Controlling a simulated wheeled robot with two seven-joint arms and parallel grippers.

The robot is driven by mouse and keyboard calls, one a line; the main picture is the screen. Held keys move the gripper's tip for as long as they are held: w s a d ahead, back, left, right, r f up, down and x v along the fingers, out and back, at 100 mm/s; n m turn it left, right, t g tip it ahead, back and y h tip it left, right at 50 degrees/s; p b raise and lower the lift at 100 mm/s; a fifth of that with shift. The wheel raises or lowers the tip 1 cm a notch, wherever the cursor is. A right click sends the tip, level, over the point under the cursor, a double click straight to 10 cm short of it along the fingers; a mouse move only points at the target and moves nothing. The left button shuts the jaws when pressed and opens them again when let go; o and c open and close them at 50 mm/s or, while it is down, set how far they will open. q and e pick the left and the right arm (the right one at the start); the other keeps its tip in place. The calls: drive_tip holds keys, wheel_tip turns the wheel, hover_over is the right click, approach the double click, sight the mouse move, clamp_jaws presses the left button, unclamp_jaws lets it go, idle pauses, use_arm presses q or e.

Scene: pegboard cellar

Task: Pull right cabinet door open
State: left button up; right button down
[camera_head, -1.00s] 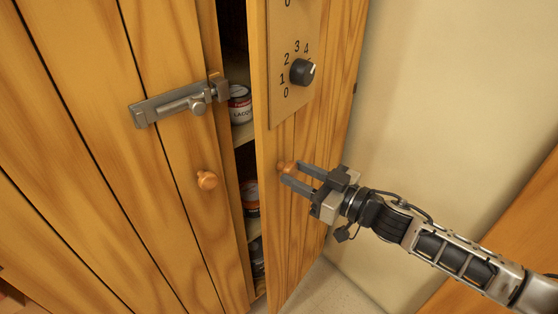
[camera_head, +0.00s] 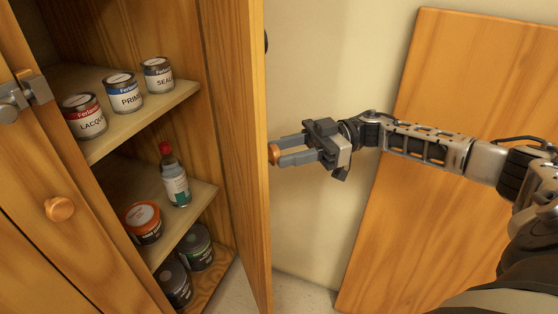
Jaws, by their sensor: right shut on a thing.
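The right cabinet door (camera_head: 235,130) stands wide open and is seen nearly edge-on, so its outer face is mostly hidden. Its round wooden knob (camera_head: 273,153) sticks out to the right of the door's edge. My right gripper (camera_head: 283,152) reaches in from the right and is shut on this knob, one finger on each side. The left cabinet door (camera_head: 90,215) is closed, with its own wooden knob (camera_head: 59,208) and a metal bolt latch (camera_head: 22,97). My left gripper is out of view.
Inside the cabinet, the upper shelf (camera_head: 140,112) holds cans of lacquer (camera_head: 83,117), primer (camera_head: 123,94) and sealer (camera_head: 158,75). Lower shelves hold a bottle (camera_head: 174,178), an orange-lidded tub (camera_head: 143,222) and dark cans (camera_head: 196,247). A wooden board (camera_head: 400,225) leans against the wall at right.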

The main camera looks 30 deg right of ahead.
idle(0.3)
drive_tip(key=c, duration=0.9)
unclamp_jaws()
drive_tip(key=s+a+r, duration=0.2)
drive_tip(key=s+r, duration=0.2)
drive_tip(key=s+a+r, duration=0.3)
drive_tip(key=r, duration=0.1)
drive_tip(key=s+a+r, duration=0.2)
drive_tip(key=s+r, duration=0.2)
drive_tip(key=r, duration=0.1)
drive_tip(key=shift+s+a+p, duration=0.3)
drive_tip(key=shift+s+p, duration=0.05)
drive_tip(key=shift+p, duration=0.05)
